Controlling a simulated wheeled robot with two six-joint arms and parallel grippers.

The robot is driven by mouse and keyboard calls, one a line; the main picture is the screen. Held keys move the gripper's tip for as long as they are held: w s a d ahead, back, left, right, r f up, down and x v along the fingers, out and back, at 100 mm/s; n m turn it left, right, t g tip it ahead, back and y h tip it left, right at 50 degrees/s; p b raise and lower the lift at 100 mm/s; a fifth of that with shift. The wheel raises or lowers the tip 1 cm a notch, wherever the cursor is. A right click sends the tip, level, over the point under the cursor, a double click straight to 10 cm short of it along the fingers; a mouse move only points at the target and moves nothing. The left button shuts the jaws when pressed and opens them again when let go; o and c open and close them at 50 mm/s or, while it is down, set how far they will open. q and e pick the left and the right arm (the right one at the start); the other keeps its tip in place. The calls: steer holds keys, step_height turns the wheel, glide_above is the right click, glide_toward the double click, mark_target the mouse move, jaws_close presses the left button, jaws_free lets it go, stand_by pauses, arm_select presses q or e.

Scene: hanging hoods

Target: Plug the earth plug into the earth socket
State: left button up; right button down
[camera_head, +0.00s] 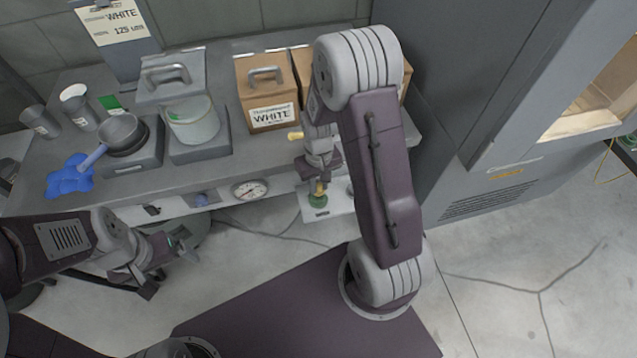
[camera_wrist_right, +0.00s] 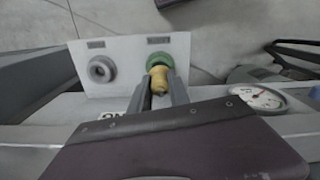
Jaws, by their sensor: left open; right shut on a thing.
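The yellow earth plug (camera_wrist_right: 158,82) is between the fingers of my right gripper (camera_wrist_right: 160,92), which is shut on it. The green-ringed earth socket (camera_wrist_right: 159,59) sits on a white plate (camera_wrist_right: 125,49), directly in front of the plug. The plug's front end overlaps the socket's near edge in the wrist view; I cannot tell whether it has entered. In the head view the green socket (camera_head: 318,199) shows just below the yellow plug (camera_head: 320,187) and my right gripper (camera_head: 319,178). My left gripper (camera_head: 186,246) is open and empty, left of the plate.
A grey socket (camera_wrist_right: 101,69) is beside the green one on the plate. A grey cabinet (camera_head: 480,160) stands right.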

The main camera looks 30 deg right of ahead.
steer(key=shift+f+b, duration=0.9)
steer(key=shift+f, duration=0.65)
steer(key=c, duration=1.1)
jaws_free()
steer(key=shift+c, duration=0.2)
step_height(320, 180, up, 8)
steer(key=shift+r+p, duration=0.1)
steer(key=shift+p, duration=1.1)
steer(key=shift+r, duration=0.4)
